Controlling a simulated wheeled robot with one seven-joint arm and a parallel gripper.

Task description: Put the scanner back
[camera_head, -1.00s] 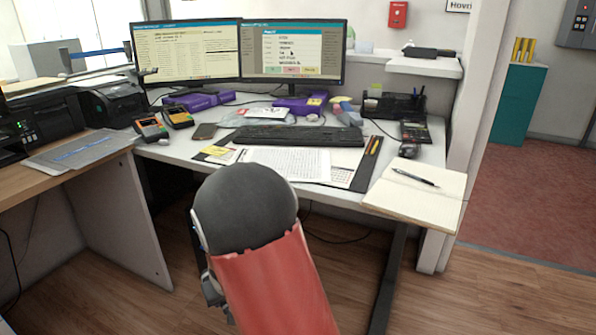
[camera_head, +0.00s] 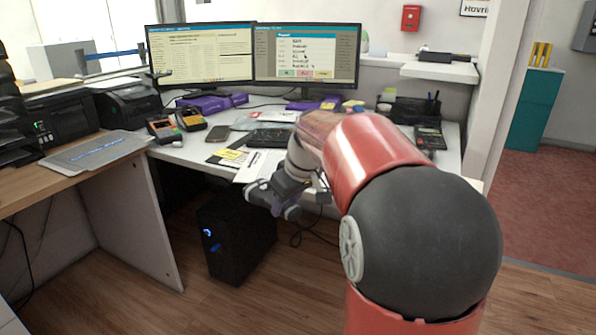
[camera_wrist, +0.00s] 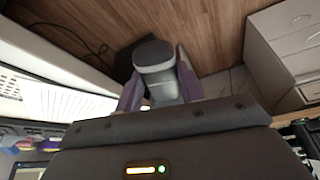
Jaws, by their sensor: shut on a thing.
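My gripper (camera_head: 270,198) is in front of the desk's front edge in the head view, above the floor and near a black computer tower. In the wrist view its two purplish fingers are shut on a grey, round-ended thing that looks like the scanner (camera_wrist: 155,56). The fingers press on it from both sides, and its far end sticks out between them. In the head view the held scanner is hard to make out against the dark gripper. No scanner stand or cradle can be told for sure.
The black computer tower (camera_head: 235,240) stands on the floor below. A wooden counter (camera_head: 60,185) is at left.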

